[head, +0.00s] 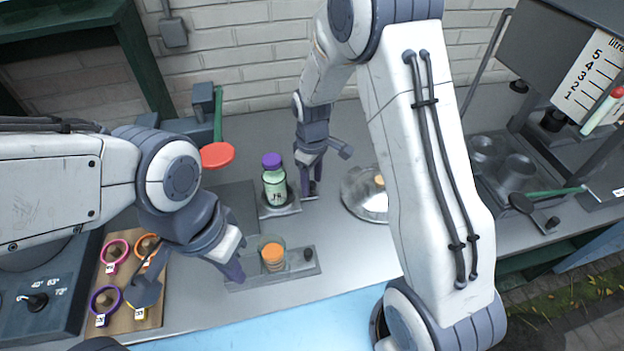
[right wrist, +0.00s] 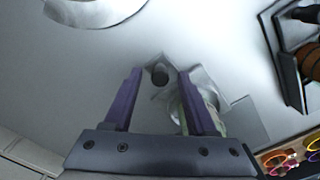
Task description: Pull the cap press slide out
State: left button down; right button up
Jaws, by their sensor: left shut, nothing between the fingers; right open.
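A green bottle with a purple cap (head: 274,183) stands upright on a small grey slide plate (head: 284,211), in front of the press with a green lever and red pad (head: 217,155). The slide's dark knob (right wrist: 159,76) shows between the fingertips of my right gripper (right wrist: 160,82) in the right wrist view. That gripper is open, its fingers on either side of the knob; contact is not clear. In the head view my right gripper (head: 311,185) is just right of the bottle. My left gripper (head: 238,272) is shut and empty, left of a clear cup.
The clear cup with orange contents (head: 272,254) stands on a second grey plate with a black knob (head: 308,254). A wooden board (head: 139,312) with coloured rings is at the left front. Bare counter lies between.

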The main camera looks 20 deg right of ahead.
notch_tip(320, 180, up, 10)
jog(key=b, duration=0.1)
jog(key=shift+r, duration=0.2)
dwell(0.4)
jog(key=s+a+r, duration=0.2)
jog(key=s+a, duration=0.2)
jog(key=s, duration=0.3)
jog(key=s+a+r, duration=0.2)
jog(key=s+a, duration=0.3)
jog(key=s, duration=0.2)
jog(key=s+m+y, duration=0.1)
jog(key=s, duration=1.1)
jog(key=shift+a+f, duration=0.15)
dwell(0.4)
